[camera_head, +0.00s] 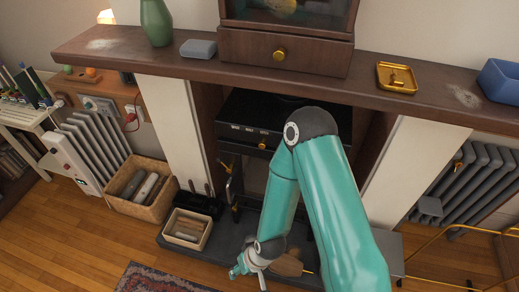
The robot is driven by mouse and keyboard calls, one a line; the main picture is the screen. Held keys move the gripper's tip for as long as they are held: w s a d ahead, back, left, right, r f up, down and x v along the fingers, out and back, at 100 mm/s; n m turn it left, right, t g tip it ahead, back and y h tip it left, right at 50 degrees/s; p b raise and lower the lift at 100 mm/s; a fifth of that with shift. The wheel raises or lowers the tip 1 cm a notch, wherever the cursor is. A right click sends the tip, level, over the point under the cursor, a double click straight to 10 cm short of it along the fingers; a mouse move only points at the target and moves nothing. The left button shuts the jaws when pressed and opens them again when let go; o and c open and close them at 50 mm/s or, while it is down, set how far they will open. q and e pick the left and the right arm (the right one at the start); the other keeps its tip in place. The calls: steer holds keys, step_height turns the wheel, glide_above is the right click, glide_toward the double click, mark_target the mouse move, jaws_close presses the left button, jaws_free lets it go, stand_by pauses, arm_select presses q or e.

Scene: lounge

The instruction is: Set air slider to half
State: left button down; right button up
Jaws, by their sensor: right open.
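A black stove (236,130) stands in the fireplace opening under the mantel. Its upper front has small white markings and a small brass knob (262,146), which may be the air slider; its setting is too small to read. My teal right arm crosses in front of the stove and hides its right and lower middle parts. My right gripper (250,271) is open, low over the hearth in front of the stove and well below the knob. It appears empty. My left gripper is out of view.
The wooden mantel (400,108) juts out above, bearing a cabinet, a green vase (156,22) and a brass tray (397,78). A wicker basket (142,190) and a small box (187,229) stand at left. A brass-coloured frame (450,235) is at right.

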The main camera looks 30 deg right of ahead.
steer(key=w+d+m+t+h+b, duration=0.2)
steer(key=w+d+t+h+b, duration=0.15)
steer(key=w, duration=0.65)
steer(key=m+t+h+b, duration=0.6)
steer(key=m+h+b, duration=0.35)
steer(key=h, duration=0.45)
glide_toward(262, 147)
steer(key=shift+n+y, duration=0.35)
steer(key=shift+n, duration=0.1)
steer(key=x, duration=0.6)
steer(key=p+x, duration=0.1)
steer(key=x, duration=0.3)
steer(key=shift+d+r, duration=0.2)
steer(key=shift+r, duration=0.15)
jaws_close()
